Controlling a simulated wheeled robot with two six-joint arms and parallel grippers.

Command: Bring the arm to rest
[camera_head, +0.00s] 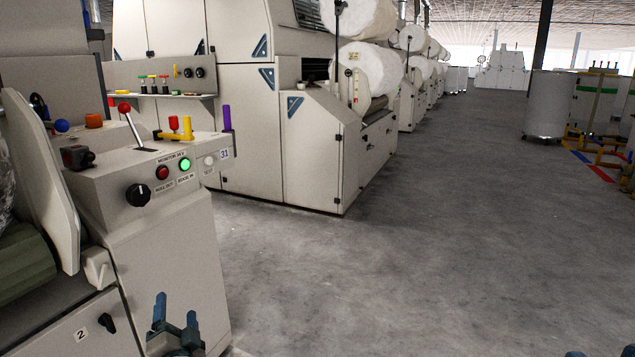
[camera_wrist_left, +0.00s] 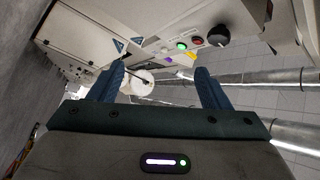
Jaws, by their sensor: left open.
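My left gripper (camera_head: 176,314) is at the bottom left of the head view, in front of the lower front of the machine's control console (camera_head: 165,230). Its two blue fingers stand apart with nothing between them, and they also show apart in the left wrist view (camera_wrist_left: 161,75). Two small blue tips at the bottom right edge of the head view look like part of my right gripper (camera_head: 602,354). The rest of it is cut off by the frame, so its jaws cannot be judged.
The console has a black knob (camera_head: 138,195), a lit green button (camera_head: 184,164), a red button (camera_head: 162,172) and a red-knobbed lever (camera_head: 125,108). A carding machine (camera_head: 315,150) with white rolls stands behind. The grey floor (camera_head: 420,230) is open in the middle. A pale drum (camera_head: 548,105) stands at right.

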